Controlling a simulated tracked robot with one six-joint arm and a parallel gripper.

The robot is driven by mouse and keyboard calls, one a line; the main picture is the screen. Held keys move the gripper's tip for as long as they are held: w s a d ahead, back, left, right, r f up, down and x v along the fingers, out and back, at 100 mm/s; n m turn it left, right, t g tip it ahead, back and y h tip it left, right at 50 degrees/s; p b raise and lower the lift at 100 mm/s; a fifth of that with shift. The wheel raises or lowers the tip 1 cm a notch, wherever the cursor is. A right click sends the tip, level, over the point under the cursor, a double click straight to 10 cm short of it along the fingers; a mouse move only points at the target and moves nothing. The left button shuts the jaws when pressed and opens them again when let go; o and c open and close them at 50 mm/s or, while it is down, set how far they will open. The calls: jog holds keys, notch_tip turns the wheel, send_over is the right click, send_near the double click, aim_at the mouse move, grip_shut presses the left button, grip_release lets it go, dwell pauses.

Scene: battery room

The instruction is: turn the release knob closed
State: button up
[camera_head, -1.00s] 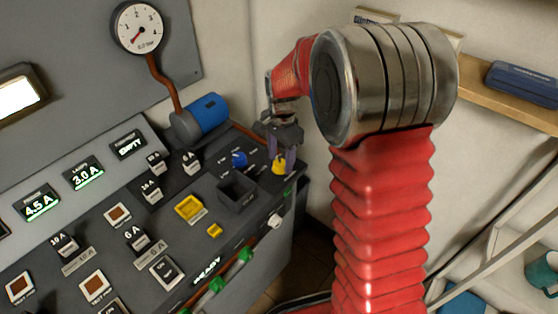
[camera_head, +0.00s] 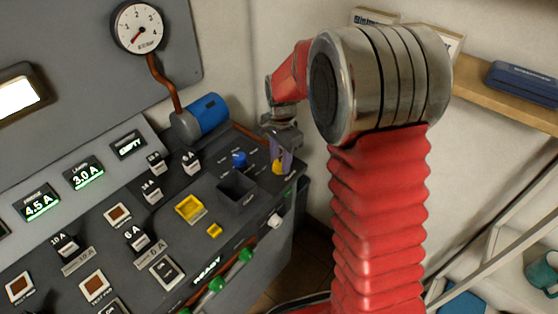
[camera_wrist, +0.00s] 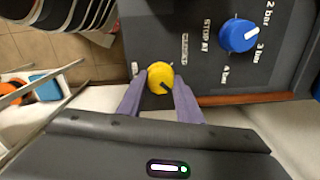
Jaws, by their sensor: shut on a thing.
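The release knob appears to be the yellow round knob (camera_wrist: 160,78) near the panel's edge in the wrist view, with a dark pointer mark on its face. It also shows in the head view (camera_head: 277,167) at the panel's far right corner. My gripper (camera_wrist: 158,84) is shut on the yellow knob, one purple finger on each side of it. A label beside the knob is too small to read surely. A blue knob (camera_wrist: 239,35) with a white pointer sits apart from it, beside markings in bar and "STOP AT"; it is also in the head view (camera_head: 239,159).
A dark open box (camera_head: 236,190) stands on the panel near the knobs. A blue cylinder (camera_head: 207,113) with a pipe leads to a pressure gauge (camera_head: 137,27) reading low. A wooden shelf (camera_head: 480,90) is on the wall at right.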

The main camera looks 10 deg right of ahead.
jog(key=shift+a, duration=0.2)
jog(key=shift+d, duration=0.15)
jog(key=shift+d, duration=0.1)
jog(key=shift+n, duration=1.4)
jog(key=n, duration=0.6)
jog(key=shift+d, duration=0.1)
jog(key=n, duration=0.4)
jog(key=shift+w+n, duration=0.1)
jog(key=shift+n, duration=2.5)
jog(key=shift+a, duration=0.2)
